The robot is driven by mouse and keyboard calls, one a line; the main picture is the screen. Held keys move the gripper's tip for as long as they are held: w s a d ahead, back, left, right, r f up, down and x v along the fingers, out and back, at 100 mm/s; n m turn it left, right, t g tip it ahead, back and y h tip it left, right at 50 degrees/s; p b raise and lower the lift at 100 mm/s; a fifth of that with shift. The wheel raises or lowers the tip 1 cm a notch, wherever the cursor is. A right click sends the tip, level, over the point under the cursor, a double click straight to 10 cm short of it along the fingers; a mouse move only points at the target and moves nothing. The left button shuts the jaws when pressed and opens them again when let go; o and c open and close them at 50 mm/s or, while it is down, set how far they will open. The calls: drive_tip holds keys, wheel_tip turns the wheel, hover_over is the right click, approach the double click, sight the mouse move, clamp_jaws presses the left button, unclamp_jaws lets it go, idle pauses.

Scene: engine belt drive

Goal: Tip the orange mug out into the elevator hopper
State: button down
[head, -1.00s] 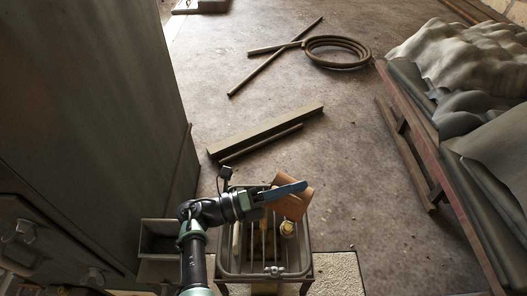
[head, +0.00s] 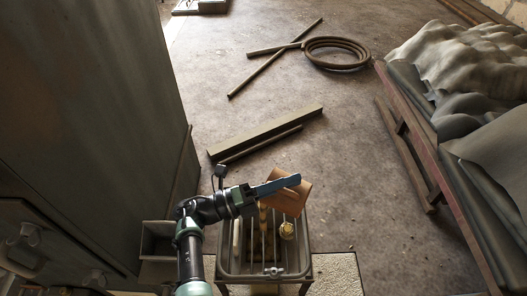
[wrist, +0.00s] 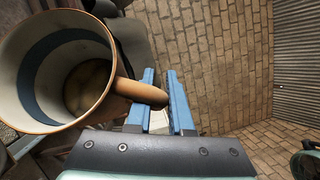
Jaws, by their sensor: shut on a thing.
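The orange mug (head: 291,198) is in my gripper (head: 284,184), held tilted above the barred metal box. In the wrist view the mug (wrist: 40,112) shows an orange rim, a pale inside with a blue band and a brownish bottom; I cannot tell whether anything lies in it. Its handle (wrist: 135,91) reaches to the blue fingers of my gripper (wrist: 160,74), which are shut on it. The grey box with bars across its top (head: 304,262) stands below. A small open grey bin (head: 158,228) is to its left. I cannot tell surely which is the elevator hopper.
A yellowish round knob-like thing (head: 287,231) is at the bars. A tall dark cabinet (head: 85,110) fills the left. A beam (head: 265,133), rods and a coil (head: 337,53) lie on the floor. A covered bench (head: 470,110) is at right.

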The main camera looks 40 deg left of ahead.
drive_tip(key=shift+a+r, duration=0.2)
drive_tip(key=shift+r, duration=0.15)
drive_tip(key=shift+r, duration=0.15)
drive_tip(key=shift+s+a+r+n+t, duration=0.1)
drive_tip(key=shift+a+r+n+t, duration=0.4)
drive_tip(key=shift+a+t, duration=0.1)
drive_tip(key=shift+s+a+r+h, duration=0.1)
drive_tip(key=shift+a+r+h, duration=0.1)
drive_tip(key=shift+r+h, duration=0.1)
drive_tip(key=shift+a+r+n, duration=0.15)
drive_tip(key=shift+n, duration=0.15)
drive_tip(key=shift+a+r+t, duration=0.2)
drive_tip(key=shift+t, duration=0.1)
